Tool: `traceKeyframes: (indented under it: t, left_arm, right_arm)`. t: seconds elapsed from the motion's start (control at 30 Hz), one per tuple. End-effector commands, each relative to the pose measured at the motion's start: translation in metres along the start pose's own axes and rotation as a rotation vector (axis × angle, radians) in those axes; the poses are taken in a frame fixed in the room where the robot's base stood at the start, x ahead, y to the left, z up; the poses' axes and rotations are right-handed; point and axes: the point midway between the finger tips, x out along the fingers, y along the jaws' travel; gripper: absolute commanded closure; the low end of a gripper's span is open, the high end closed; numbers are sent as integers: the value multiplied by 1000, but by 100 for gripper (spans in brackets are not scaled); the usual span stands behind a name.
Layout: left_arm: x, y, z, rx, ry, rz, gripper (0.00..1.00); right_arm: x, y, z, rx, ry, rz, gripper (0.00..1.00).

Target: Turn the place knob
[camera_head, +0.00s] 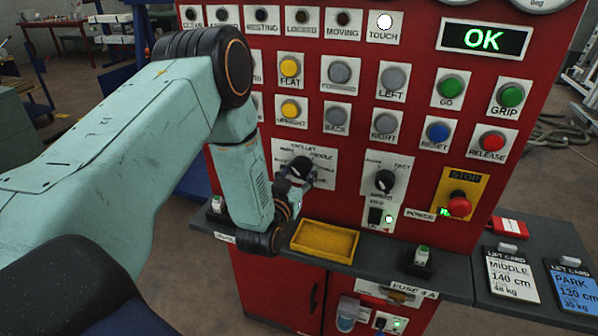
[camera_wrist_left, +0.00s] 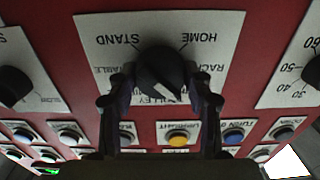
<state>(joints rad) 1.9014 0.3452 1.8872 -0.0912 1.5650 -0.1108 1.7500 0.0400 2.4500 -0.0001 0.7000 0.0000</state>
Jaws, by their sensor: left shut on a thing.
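The place knob (camera_head: 301,167) is a black round knob on a white label plate (camera_head: 283,152) on the red panel. In the left wrist view the knob (camera_wrist_left: 158,68) appears upside down, with STAND, HOME, RACK and TABLE printed around it. My right gripper is not in view.
Another black knob (camera_head: 385,181) sits to the right, with a lit switch below. A red stop button (camera_head: 459,204) is farther right. A yellow tray (camera_head: 325,241) and fuse parts lie on the grey ledge below. Lift cards (camera_head: 511,275) lie at the right. The display (camera_head: 484,39) reads OK.

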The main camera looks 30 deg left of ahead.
Motion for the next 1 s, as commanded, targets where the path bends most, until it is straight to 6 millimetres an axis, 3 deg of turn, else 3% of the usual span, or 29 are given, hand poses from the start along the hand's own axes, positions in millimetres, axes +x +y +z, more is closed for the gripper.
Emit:
traceKeyframes:
  t: [0.27, 0.3, 0.53, 0.87, 1.0]
  left_arm:
    - [-1, 0, 2, 0, -5, 0, 81]
    - [-1, 0, 2, 0, -5, 0, 47]
    - [-1, 0, 1, 0, -2, 0, 27]
    - [-1, 0, 0, -1, -1, 0, 26]
    - [-13, 0, 1, -1, -3, 0, 26]
  right_arm:
    - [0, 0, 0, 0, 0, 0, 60]
    - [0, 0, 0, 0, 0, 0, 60]
    - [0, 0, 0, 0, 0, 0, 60]
    - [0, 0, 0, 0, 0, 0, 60]
    - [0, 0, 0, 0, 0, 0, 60]
